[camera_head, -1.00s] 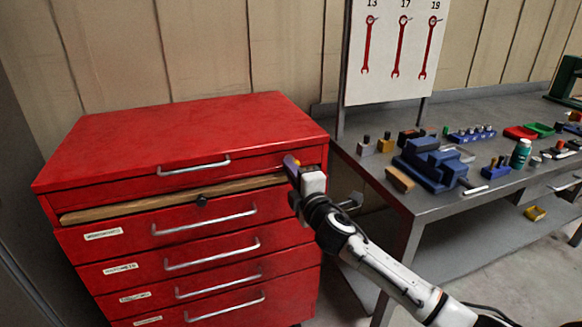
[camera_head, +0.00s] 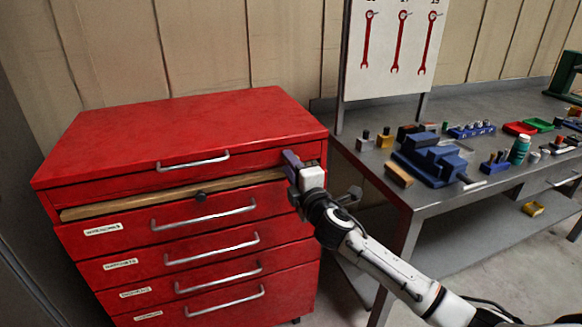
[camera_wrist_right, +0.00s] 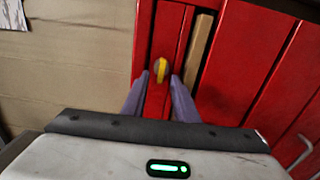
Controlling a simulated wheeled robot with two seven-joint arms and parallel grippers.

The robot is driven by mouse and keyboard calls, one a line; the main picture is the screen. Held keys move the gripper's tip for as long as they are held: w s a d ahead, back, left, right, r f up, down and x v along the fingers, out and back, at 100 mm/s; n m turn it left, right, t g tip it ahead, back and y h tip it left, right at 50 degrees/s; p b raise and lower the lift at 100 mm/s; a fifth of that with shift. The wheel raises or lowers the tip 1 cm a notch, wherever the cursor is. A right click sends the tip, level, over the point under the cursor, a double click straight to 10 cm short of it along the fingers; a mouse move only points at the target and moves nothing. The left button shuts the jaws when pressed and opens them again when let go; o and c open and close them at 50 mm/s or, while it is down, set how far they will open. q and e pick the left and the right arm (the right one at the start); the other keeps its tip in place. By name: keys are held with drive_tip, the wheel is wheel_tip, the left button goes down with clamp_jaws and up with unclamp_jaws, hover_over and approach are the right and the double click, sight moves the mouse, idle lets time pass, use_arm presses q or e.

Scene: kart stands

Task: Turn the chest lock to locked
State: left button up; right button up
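The red chest (camera_head: 190,125) stands at the left in the head view. The bar lies nearly upright in that picture, slightly tilted. My right gripper (camera_head: 291,164) is at the upper right corner of the chest front and hides the lock in the head view. In the wrist view my right gripper (camera_wrist_right: 160,82) is open, its two purple fingers apart, with the lock between and just beyond their tips. My left gripper is not in view.
Several drawer handles stick out. A grey workbench (camera_head: 430,198) stands close on the right, with a blue vise (camera_head: 432,163) and small parts on it.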

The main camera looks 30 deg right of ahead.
drive_tip(key=v, duration=1)
drive_tip(key=shift+s+b, duration=0.15)
drive_tip(key=shift+b, duration=0.25)
drive_tip(key=shift+f, duration=0.1)
drive_tip(key=s+a+f+m+g+y, duration=0.1)
drive_tip(key=s+a+f+m+g, duration=0.15)
drive_tip(key=f, duration=0.45)
drive_tip(key=s+a+f+m+g+y, duration=0.1)
drive_tip(key=s+a+f, duration=0.2)
drive_tip(key=f, duration=0.3)
drive_tip(key=s+a+f+m+g+y, duration=0.1)
drive_tip(key=s+a+f+m+y, duration=0.15)
drive_tip(key=f, duration=0.45)
drive_tip(key=s+a+f+m+g+y, duration=0.1)
drive_tip(key=s+a+f+m+g, duration=0.1)
drive_tip(key=s+a+f, duration=0.3)
drive_tip(key=s+a+f+m+g+y, duration=0.1)
drive_tip(key=s+a+f+m+g, duration=0.1)
drive_tip(key=s+a+f+m, duration=0.3)
drive_tip(key=s+a+f, duration=0.1)
drive_tip(key=s+f, duration=0.2)
drive_tip(key=s, duration=0.4)
drive_tip(key=shift+s+a+f, duration=0.15)
drive_tip(key=shift+s+f, duration=0.05)
